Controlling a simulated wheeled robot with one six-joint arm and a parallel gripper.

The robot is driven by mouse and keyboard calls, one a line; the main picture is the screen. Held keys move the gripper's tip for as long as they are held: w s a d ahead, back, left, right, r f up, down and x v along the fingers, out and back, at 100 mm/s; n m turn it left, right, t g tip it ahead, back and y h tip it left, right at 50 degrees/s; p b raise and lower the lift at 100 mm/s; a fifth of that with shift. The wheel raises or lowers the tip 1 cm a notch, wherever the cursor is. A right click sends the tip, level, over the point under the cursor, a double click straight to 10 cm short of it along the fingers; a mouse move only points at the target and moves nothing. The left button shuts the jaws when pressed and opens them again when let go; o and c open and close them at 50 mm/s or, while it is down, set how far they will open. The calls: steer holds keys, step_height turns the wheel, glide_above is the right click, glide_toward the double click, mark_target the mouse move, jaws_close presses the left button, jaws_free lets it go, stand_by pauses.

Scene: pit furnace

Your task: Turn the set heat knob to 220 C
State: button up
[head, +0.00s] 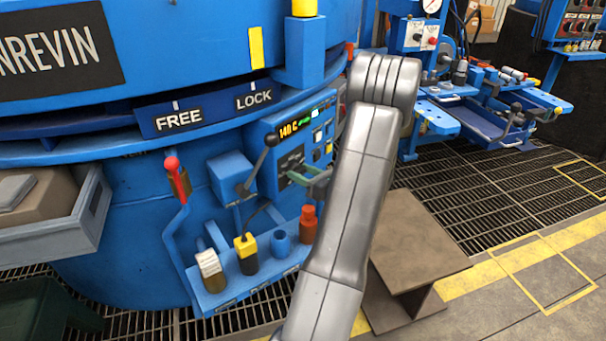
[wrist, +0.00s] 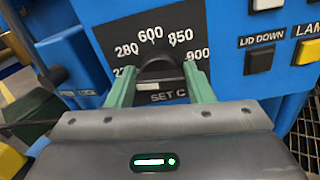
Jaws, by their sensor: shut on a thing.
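The set heat knob (wrist: 160,68) is dark and round, on a black dial plate (wrist: 112,38) marked "SET C". The plate shows 280, 600, 850 and 900; a lower-left mark is partly hidden by a finger. My gripper (wrist: 159,80) has a green finger on either side of the knob and is shut on it. Which mark the knob points at cannot be told. In the head view my gripper (head: 308,176) is at the blue control panel (head: 265,135), and my arm hides part of it. The lit display (head: 289,128) appears to read 140 C.
Right of the dial are a "LID DOWN" button (wrist: 259,61) and a "LAMP" button (wrist: 308,51). Left of the panel is a black-knobbed lever (head: 258,165). Below is a blue rack (head: 222,297) with coloured-top items. A brown stand (head: 420,240) is at right.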

steer(key=o, duration=1)
steer(key=shift+d, duration=0.1)
steer(key=p+v, duration=0.3)
steer(key=v, duration=1)
steer(key=shift+s+d, duration=0.25)
steer(key=b+x, duration=0.3)
steer(key=x, duration=1.1)
steer(key=shift+d, duration=0.1)
